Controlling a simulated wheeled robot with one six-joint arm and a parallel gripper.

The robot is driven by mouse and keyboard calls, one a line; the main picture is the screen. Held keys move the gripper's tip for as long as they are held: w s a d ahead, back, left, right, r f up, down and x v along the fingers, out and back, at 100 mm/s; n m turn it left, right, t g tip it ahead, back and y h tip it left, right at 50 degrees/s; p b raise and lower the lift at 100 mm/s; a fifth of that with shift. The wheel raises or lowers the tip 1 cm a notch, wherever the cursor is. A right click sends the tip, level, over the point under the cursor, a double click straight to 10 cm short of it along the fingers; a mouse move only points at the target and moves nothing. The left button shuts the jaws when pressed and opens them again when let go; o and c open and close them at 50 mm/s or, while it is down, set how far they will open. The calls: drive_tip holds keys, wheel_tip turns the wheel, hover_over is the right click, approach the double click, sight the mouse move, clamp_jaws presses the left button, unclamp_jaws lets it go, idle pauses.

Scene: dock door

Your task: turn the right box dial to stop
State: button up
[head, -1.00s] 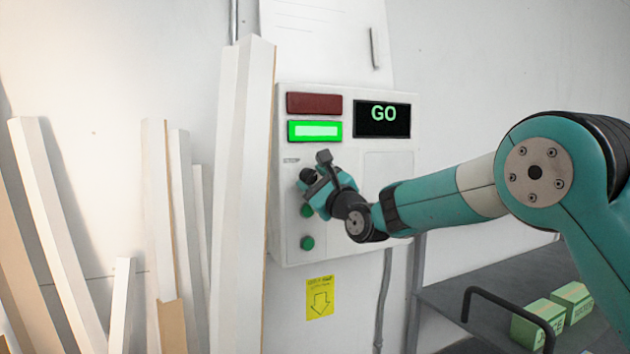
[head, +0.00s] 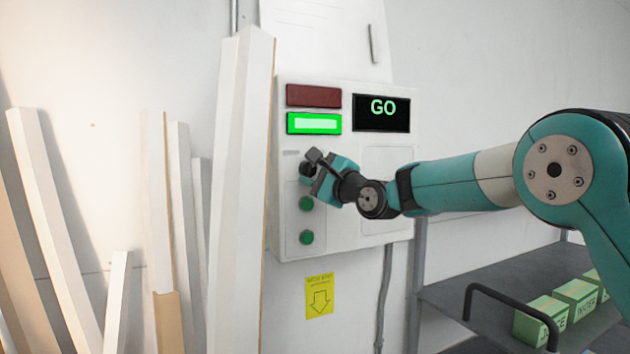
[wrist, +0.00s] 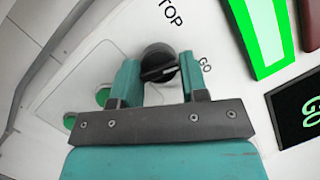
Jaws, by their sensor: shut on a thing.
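The white control box (head: 345,245) hangs on the wall, with a lit green lamp (head: 314,123), a dark red lamp (head: 313,96) and a black display (head: 381,112) reading GO. Its black dial (wrist: 158,62) shows between my fingers in the wrist view, with a white pointer mark lying towards the GO label. The letters TOP show above it, the rest of that word cut off. My gripper (wrist: 160,70) is shut on the dial, one finger on each side. In the head view my gripper (head: 312,172) largely hides the dial.
Tall white boards (head: 240,190) lean on the wall close to the box's left side. Two green buttons (head: 306,220) sit below the dial. A yellow arrow label (head: 319,296) is underneath. A dark cart (head: 465,300) with green boxes stands at lower right.

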drive_tip(key=n+g, duration=0.2)
drive_tip(key=n, duration=0.6)
drive_tip(key=n+g+h, duration=0.1)
drive_tip(key=n, duration=0.1)
drive_tip(key=shift+r+n+h, duration=0.1)
drive_tip(key=shift+n+h, duration=0.2)
drive_tip(key=shift+n, duration=0.1)
idle(0.3)
drive_tip(key=o, duration=0.9)
drive_tip(key=shift+r, duration=0.1)
drive_tip(key=shift+d, duration=0.15)
drive_tip(key=b+v, duration=0.2)
drive_tip(key=v, duration=0.3)
drive_tip(key=b+v, duration=0.2)
drive_tip(key=v, duration=0.4)
drive_tip(key=b+v, duration=0.3)
drive_tip(key=v, duration=0.3)
drive_tip(key=shift+r, duration=0.25)
